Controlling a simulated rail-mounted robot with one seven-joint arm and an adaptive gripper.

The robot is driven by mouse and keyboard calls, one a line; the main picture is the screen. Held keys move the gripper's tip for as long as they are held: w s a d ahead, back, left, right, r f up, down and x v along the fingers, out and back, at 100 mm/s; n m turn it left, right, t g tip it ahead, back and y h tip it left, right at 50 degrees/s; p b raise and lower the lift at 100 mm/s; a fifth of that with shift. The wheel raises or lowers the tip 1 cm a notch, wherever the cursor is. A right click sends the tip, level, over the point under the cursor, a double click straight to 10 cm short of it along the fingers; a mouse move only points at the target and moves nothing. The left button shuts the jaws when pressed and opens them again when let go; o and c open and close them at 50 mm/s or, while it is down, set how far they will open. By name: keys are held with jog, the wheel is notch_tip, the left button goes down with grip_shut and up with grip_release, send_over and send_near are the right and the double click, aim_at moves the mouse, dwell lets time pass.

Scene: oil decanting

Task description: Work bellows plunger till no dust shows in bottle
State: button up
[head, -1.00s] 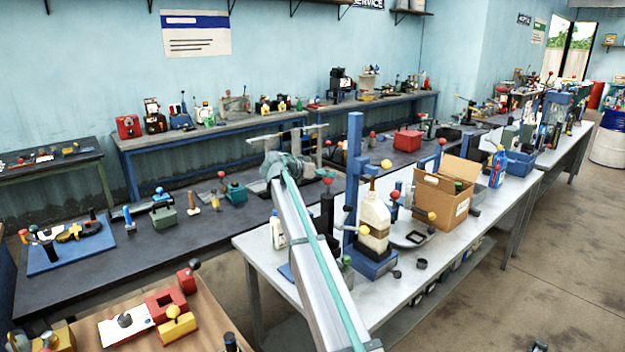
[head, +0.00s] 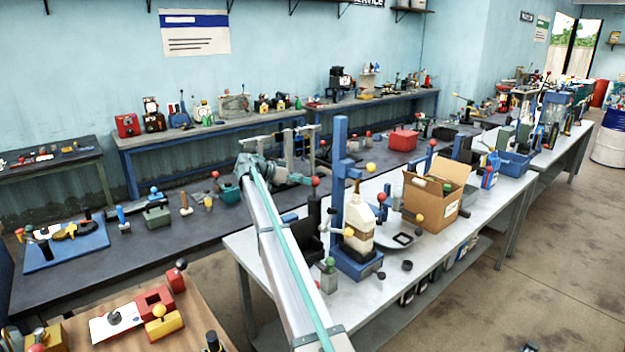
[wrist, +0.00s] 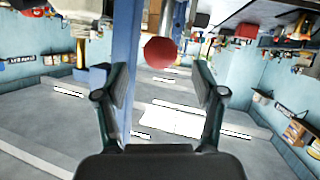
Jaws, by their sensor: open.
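A white bottle (head: 359,222) with a yellow knob (head: 348,231) in front stands on the foot of a blue column stand (head: 340,170) on the pale bench. I cannot tell whether dust shows in it. Left of the column stands a dark upright cylinder (head: 314,213) with a red ball knob (head: 315,181) above it, perhaps the plunger. My gripper (head: 302,178) is left of that knob. In the wrist view my gripper (wrist: 161,78) is open and empty. A red ball (wrist: 160,52) shows beyond the gap between its fingers, with no contact visible.
A cardboard box (head: 432,200) and a pale dish (head: 392,238) are right of the stand. A small green-knobbed block (head: 329,276) is at the near side. The blue column (wrist: 128,40) rises close beside the left finger in the wrist view.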

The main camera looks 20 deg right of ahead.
aim_at(314, 181)
jog(key=shift+p+x, duration=0.9)
jog(key=shift+x, duration=1.8)
grip_shut()
